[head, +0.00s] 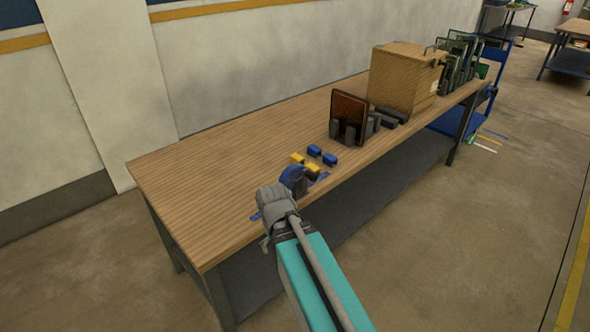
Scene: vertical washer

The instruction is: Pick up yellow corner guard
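Two small yellow corner guards lie on the wooden workbench (220,165) in the head view. One yellow corner guard (297,158) is farther back, and the other yellow corner guard (312,169) is nearer the front edge. Two blue pieces of similar size, one blue piece (314,150) and another blue piece (330,159), lie just to their right. My gripper (298,184) is at the bench's front edge, just left of and in front of the nearer yellow guard. Its fingers are small and partly hidden by my wrist, so their opening and any contact are unclear.
A dark upright panel (349,114) stands among grey blocks behind and right of the small pieces. The bench's left part is clear.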

